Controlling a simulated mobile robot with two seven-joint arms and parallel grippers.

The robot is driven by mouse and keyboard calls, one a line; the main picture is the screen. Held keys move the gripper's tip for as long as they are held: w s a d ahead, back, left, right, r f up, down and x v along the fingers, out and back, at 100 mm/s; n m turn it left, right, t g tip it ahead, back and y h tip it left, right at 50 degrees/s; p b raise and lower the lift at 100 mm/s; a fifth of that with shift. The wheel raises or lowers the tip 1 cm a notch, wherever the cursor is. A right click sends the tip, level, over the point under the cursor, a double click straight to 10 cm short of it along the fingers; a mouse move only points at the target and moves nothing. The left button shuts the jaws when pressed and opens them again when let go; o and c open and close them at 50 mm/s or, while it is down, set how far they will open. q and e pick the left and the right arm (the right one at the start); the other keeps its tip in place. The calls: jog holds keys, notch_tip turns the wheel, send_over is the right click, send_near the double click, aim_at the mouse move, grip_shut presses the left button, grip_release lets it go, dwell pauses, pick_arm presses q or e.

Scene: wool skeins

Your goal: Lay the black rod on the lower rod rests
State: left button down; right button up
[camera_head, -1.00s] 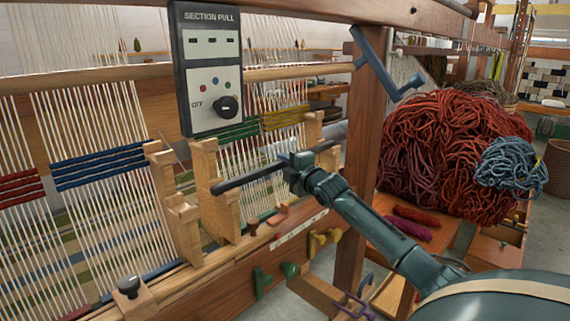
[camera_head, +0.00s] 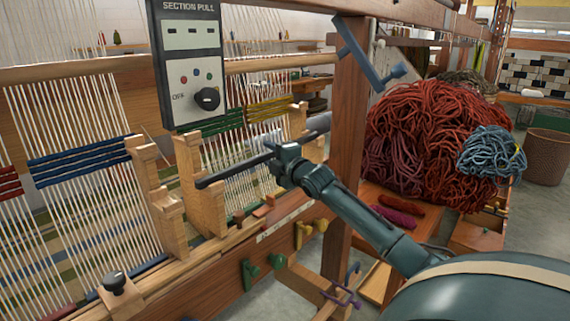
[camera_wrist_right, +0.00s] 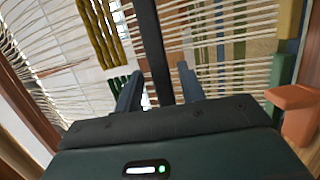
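The black rod (camera_head: 236,170) slants along the front of the loom. Its left end is at the lower step of the stepped wooden rest (camera_head: 206,208). Its right part runs towards the right wooden rest (camera_head: 315,150), partly behind my gripper; I cannot tell whether it touches that rest. My right gripper (camera_head: 276,152) is at the rod's right half. In the right wrist view, the rod (camera_wrist_right: 151,45) passes between my right gripper's fingers (camera_wrist_right: 160,80), with a visible gap on both sides, so they are open around it. My left gripper is out of view.
A control box (camera_head: 190,65) hangs above the rod. Another stepped wooden stand (camera_head: 165,215) is left of it. A wooden post (camera_head: 345,150) with a blue crank (camera_head: 365,55) stands right of my gripper. Red wool (camera_head: 430,140) is piled beyond, and coloured pegs (camera_head: 262,268) line the front beam.

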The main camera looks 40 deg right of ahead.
jog(key=s+a, duration=0.1)
jog(key=s, duration=1)
jog(key=shift+a+b, duration=0.35)
jog(key=shift+a, duration=0.05)
jog(key=s+a+f+m+g+y, duration=0.2)
jog(key=s+a+f+m, duration=0.1)
jog(key=a+f, duration=0.65)
jog(key=s+a+f+m+g+y, duration=0.2)
jog(key=s+a+f, duration=0.3)
jog(key=f, duration=0.8)
jog(key=s+a+f+m+y, duration=0.1)
jog(key=s+a+f+m, duration=0.1)
jog(key=a, duration=0.6)
jog(key=s+a+f+m+g+y, duration=0.1)
jog(key=s+a+f+m, duration=0.1)
jog(key=s+a+m, duration=0.2)
jog(key=s+a+f+m+g+y, duration=0.1)
jog(key=s+a, duration=0.4)
jog(key=a, duration=0.7)
jog(key=shift+s+f+m+y, duration=0.35)
jog(key=shift+f+m, duration=0.3)
jog(key=shift+m, duration=0.35)
jog(key=shift+s, duration=0.1)
